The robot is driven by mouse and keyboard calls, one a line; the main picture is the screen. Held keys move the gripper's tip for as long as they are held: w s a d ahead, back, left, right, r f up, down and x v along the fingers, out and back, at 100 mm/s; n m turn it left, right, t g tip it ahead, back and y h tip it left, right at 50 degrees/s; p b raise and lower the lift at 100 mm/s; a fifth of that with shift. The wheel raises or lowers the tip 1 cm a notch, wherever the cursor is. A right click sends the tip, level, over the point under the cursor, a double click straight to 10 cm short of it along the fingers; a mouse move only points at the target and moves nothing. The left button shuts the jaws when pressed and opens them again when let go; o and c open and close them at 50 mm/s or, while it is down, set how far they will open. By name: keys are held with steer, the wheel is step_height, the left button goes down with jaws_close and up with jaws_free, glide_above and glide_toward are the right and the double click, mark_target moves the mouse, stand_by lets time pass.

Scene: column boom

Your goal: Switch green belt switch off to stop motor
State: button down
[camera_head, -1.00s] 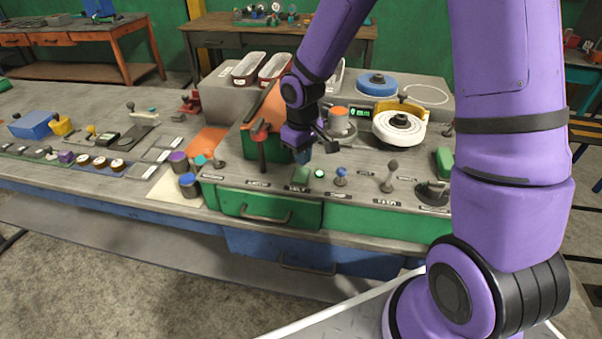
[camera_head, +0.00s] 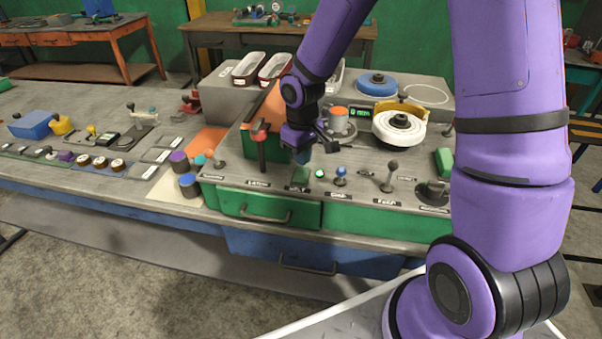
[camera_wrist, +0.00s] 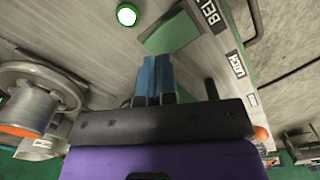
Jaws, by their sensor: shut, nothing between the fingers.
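The green belt switch (camera_head: 301,175) is a small green block on the front of the grey console, left of a small lit lamp (camera_head: 320,174). In the wrist view the green switch (camera_wrist: 170,34) lies just beyond my fingertips, beside a label reading BELT. The lit lamp (camera_wrist: 127,14) shows there too, with a green rim. My gripper (camera_head: 303,157) points down just above and behind the switch. Its blue fingers (camera_wrist: 155,72) are together and empty. They overlap the switch's near edge in the wrist view; I cannot tell whether they touch it.
A red-topped lever (camera_head: 261,143) stands left of my gripper. A blue-topped knob (camera_head: 341,174) and a grey lever (camera_head: 391,174) stand to the right. A metal cylinder with an orange top (camera_head: 338,120) and a white spool (camera_head: 399,129) are behind. Free room lies in front of the console.

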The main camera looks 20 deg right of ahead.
mark_target(303, 169)
steer(key=shift+f, duration=0.25)
stand_by(0.3)
step_height(303, 169, up, 7)
stand_by(1.0)
steer(key=s+d+r+m+t+h, duration=0.1)
steer(key=s+d+r, duration=0.1)
steer(key=s+r, duration=0.4)
steer(key=s+d+r+m+t, duration=0.15)
steer(key=s+r, duration=0.25)
steer(key=r, duration=0.4)
steer(key=s+d+r+m+t, duration=0.1)
steer(key=s+r, duration=0.2)
steer(key=s, duration=0.4)
steer(key=s+d+r+m+t+y, duration=0.1)
steer(key=s+d+r, duration=0.1)
steer(key=s+r, duration=0.2)
steer(key=shift+s+d+m+t, duration=0.2)
steer(key=shift+s+m+t, duration=0.15)
steer(key=shift+s, duration=1.2)
steer(key=shift+w+r, duration=0.1)
steer(key=shift+w, duration=0.05)
